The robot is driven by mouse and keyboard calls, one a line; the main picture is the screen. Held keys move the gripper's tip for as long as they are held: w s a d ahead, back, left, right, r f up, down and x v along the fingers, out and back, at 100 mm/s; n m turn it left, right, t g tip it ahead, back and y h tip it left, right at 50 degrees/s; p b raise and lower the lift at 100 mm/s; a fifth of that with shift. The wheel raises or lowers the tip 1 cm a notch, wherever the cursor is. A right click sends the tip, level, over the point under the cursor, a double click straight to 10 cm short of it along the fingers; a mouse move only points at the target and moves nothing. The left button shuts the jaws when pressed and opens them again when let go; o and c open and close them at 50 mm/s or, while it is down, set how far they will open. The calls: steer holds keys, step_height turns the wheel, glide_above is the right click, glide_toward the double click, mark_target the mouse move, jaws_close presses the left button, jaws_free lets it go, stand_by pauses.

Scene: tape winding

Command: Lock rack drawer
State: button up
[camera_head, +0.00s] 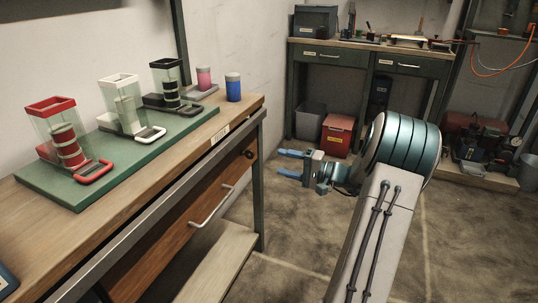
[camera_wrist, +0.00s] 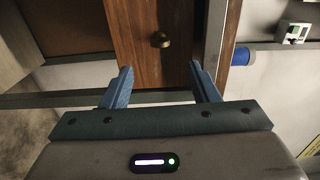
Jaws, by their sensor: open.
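The wooden drawer front (camera_head: 190,234) is set under the top of the left workbench, with a pale bar handle (camera_head: 212,208) on it. A small dark round knob (camera_head: 248,153) sits near its right end, and whether it is locked cannot be told. In the wrist view the brass knob (camera_wrist: 160,40) stands out from the wooden front (camera_wrist: 135,25). My gripper (camera_head: 279,162) is open and empty, to the right of the knob and apart from it. In the wrist view the fingertips (camera_wrist: 160,68) point toward the knob, which lies between their lines.
On the workbench (camera_head: 120,225) a green board (camera_head: 75,195) carries red, white and black dispensers. A pink and a blue container (camera_head: 233,87) stand near its right end. A lower shelf (camera_head: 215,268) juts out below the drawer. The floor between the benches is clear.

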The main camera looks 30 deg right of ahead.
steer(key=shift+v, duration=1.45)
steer(key=shift+a, duration=0.1)
steer(key=s+a+r+n+g+h+p, duration=0.1)
steer(key=s+a+r+n+g+p, duration=0.25)
steer(key=a+r+g+p, duration=0.55)
steer(key=s+a+r+n+g+p, duration=0.2)
steer(key=s+a+r+p, duration=0.35)
steer(key=a, duration=0.75)
steer(key=s+a+r+n+h+p, duration=0.2)
steer(key=s+r+h+p, duration=0.3)
steer(key=r+p, duration=0.5)
steer(key=s+a+r+n+h+p, duration=0.2)
steer(key=s+r+h+p, duration=0.3)
steer(key=s+r+p, duration=0.3)
step_height(320, 180, up, 4)
steer(key=a+p, duration=0.1)
steer(key=p, duration=0.1)
steer(key=shift+s+f+p, duration=0.2)
steer(key=shift+s+p, duration=0.2)
steer(key=shift+n, duration=0.25)
